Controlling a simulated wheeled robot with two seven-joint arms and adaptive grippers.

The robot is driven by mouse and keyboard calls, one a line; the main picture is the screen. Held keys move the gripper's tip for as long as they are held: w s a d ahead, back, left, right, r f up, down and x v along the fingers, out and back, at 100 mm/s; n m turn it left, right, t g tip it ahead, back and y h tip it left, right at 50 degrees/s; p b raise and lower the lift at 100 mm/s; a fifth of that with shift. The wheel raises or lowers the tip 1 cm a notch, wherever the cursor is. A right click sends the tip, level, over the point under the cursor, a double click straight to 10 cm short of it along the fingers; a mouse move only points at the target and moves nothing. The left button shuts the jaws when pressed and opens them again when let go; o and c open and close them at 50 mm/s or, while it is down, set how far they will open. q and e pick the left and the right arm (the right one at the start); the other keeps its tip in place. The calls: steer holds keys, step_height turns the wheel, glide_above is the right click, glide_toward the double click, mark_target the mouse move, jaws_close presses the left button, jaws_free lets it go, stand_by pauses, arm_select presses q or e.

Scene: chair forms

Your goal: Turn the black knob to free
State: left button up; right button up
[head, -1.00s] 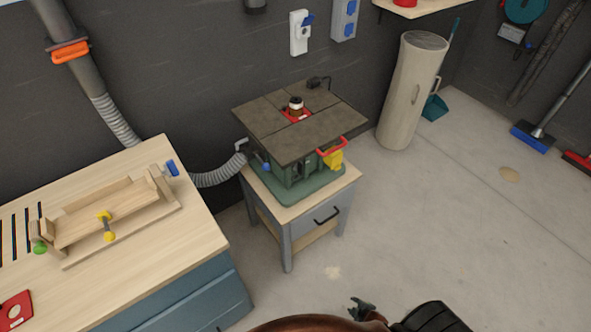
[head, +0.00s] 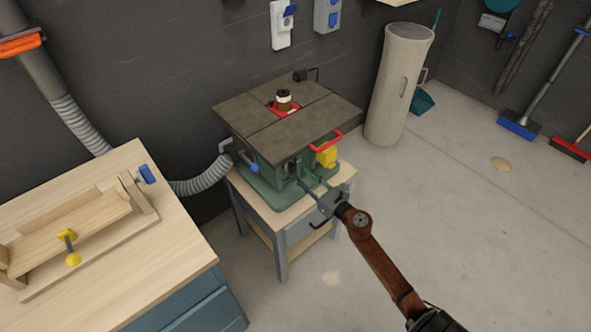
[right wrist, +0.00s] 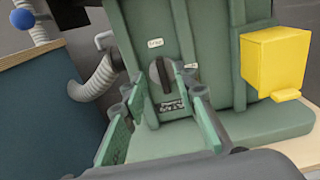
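My right gripper (head: 305,182) reaches the front of the machine. In the right wrist view its open fingers (right wrist: 161,90) lie on either side of the knob; I cannot tell whether they touch it. In the head view the knob is too small to make out clearly. My left gripper is out of view.
A yellow box (head: 326,157) and a red handle (head: 325,140) are right of the knob. A blue-ended lever (head: 253,168) and a grey hose (head: 202,182) are at the left. A workbench (head: 130,240) stands front left. The floor at right is mostly clear.

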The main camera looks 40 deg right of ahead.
mark_target(293, 167)
steer(key=shift+w+a, duration=0.15)
steer(key=shift+w, duration=2.2)
jaws_close()
